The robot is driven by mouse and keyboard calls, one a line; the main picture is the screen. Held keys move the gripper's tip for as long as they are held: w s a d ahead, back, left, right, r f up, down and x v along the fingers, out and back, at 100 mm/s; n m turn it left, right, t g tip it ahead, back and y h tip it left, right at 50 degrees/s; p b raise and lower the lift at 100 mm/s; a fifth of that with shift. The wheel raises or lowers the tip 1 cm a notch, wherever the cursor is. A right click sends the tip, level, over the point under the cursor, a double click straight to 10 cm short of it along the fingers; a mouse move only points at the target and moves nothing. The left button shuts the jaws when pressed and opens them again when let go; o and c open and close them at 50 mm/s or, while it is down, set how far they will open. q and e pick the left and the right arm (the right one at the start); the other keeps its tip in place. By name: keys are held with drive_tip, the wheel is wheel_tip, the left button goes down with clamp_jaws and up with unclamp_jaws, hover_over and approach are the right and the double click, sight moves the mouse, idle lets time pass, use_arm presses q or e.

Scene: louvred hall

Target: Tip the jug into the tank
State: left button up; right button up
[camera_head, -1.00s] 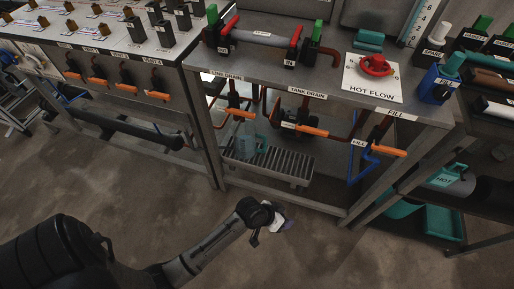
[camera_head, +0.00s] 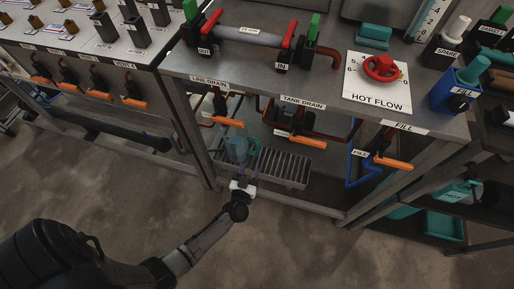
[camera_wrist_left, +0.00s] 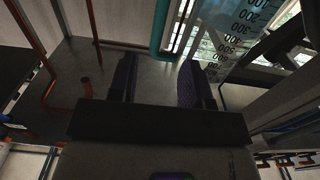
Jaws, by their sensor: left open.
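The clear jug (camera_head: 236,150) with a teal handle stands under the middle bench by the slatted grate, partly behind an orange lever. My left gripper (camera_head: 246,180) is just in front of and below it. In the left wrist view the open fingers (camera_wrist_left: 158,82) have nothing between them. A clear wall with printed graduations (camera_wrist_left: 236,38), apparently the jug's, is beyond the right finger, and a teal upright bar (camera_wrist_left: 159,28) is ahead of the gap. A grey box, perhaps the tank (camera_head: 385,12), is cut off at the top edge. My right gripper is not in view.
The slatted grate (camera_head: 285,168) sits low under the bench (camera_head: 228,66). Orange levers and copper pipes labelled LINE DRAIN, TANK DRAIN and FILL hang around the jug. The bench leg (camera_head: 190,130) is close to its left. The floor in front is clear.

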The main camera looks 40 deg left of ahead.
sight(257, 150)
use_arm(q)
drive_tip(key=b+x, duration=0.2)
drive_tip(key=x, duration=0.6)
drive_tip(key=shift+w+a+b, duration=0.1)
drive_tip(key=shift+w+b, duration=0.2)
drive_tip(key=shift+x, duration=0.85)
drive_tip(key=shift+r, duration=0.1)
clamp_jaws()
